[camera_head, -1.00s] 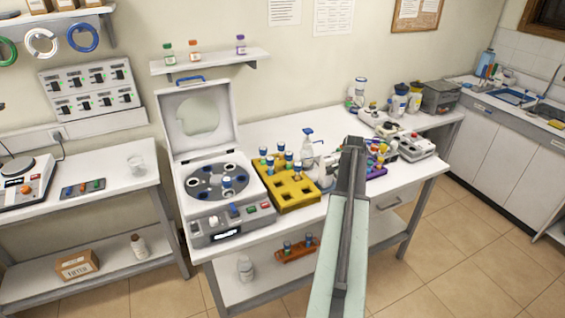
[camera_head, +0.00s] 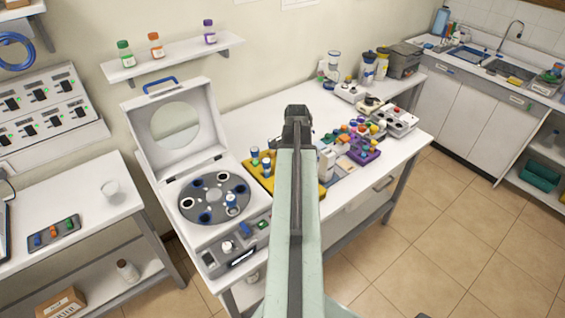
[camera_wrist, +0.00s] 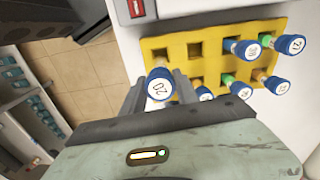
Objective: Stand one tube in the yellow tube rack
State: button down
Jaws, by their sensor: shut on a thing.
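The yellow tube rack (camera_wrist: 220,33) fills the upper part of the wrist view. Several blue-capped tubes stand in it, on the right and along the lower row. Empty square holes show at its upper left. My gripper (camera_wrist: 160,90) is shut on a blue-capped tube marked 20 (camera_wrist: 158,80), over the rack's left part. The held tube's lower end is hidden behind its cap, so I cannot tell whether it is in a hole. In the head view my arm hides much of the rack (camera_head: 261,183), and the held tube is not clear.
The open centrifuge (camera_head: 190,232) stands left of the rack, with a blue-capped tube (camera_head: 231,202) at its rotor. A purple rack (camera_head: 365,157) with colourful caps is to the right. White instruments (camera_head: 400,122) stand further back. Bare tabletop (camera_head: 255,120) lies behind.

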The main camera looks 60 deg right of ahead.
jog(key=shift+w+f+b, duration=0.15)
jog(key=shift+f+b, duration=1.85)
jog(key=shift+b, duration=0.05)
jog(key=shift+a+f, duration=0.1)
jog(key=shift+f, duration=0.05)
jog(key=shift+f+b, duration=2.4)
jog(key=shift+b, duration=0.15)
jog(key=c, duration=0.8)
grip_release()
jog(key=shift+c, duration=0.2)
jog(key=shift+r, duration=0.1)
